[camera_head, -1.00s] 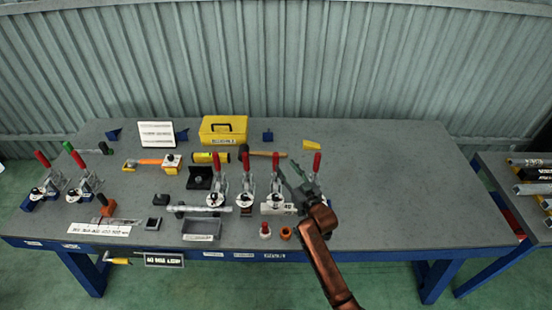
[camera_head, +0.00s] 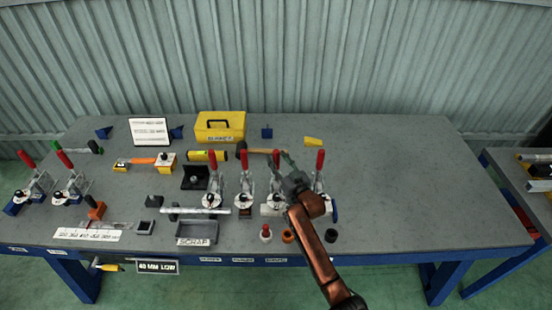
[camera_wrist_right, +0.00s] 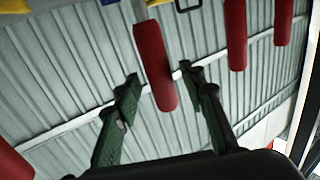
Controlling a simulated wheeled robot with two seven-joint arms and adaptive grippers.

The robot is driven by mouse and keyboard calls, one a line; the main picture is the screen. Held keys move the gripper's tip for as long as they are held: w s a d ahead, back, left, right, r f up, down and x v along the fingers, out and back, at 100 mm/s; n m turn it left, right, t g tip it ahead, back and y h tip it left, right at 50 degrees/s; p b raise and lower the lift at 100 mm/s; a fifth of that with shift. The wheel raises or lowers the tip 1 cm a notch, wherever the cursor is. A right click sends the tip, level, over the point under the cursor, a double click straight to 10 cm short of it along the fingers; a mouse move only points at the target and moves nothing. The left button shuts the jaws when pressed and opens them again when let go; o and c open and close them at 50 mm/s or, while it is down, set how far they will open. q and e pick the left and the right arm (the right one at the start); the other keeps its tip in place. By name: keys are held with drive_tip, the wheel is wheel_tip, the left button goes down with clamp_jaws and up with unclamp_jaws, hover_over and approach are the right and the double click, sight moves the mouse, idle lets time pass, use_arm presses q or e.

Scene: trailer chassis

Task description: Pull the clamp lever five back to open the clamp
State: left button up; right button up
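A row of toggle clamps with upright red levers stands at the middle of the grey table. The lever second from the right in this row, which I take as clamp lever five (camera_head: 276,158), is upright. My right gripper (camera_head: 287,161) is over that clamp and partly hides it. In the right wrist view, the open fingers of the gripper (camera_wrist_right: 160,78) stand on either side of a red lever (camera_wrist_right: 153,60). Gaps show on both sides, so the fingers look apart from it. My left gripper is out of view.
Neighbouring red levers stand close on the left (camera_head: 245,160) and right (camera_head: 320,160). A hammer (camera_head: 262,151) lies behind the row. A yellow toolbox (camera_head: 220,128) stands at the back. A grey scrap tray (camera_head: 197,232) is at the front. The table's right part is clear.

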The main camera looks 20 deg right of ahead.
drive_tip(key=shift+w+a, duration=0.15)
drive_tip(key=shift+w, duration=0.45)
clamp_jaws()
idle(0.4)
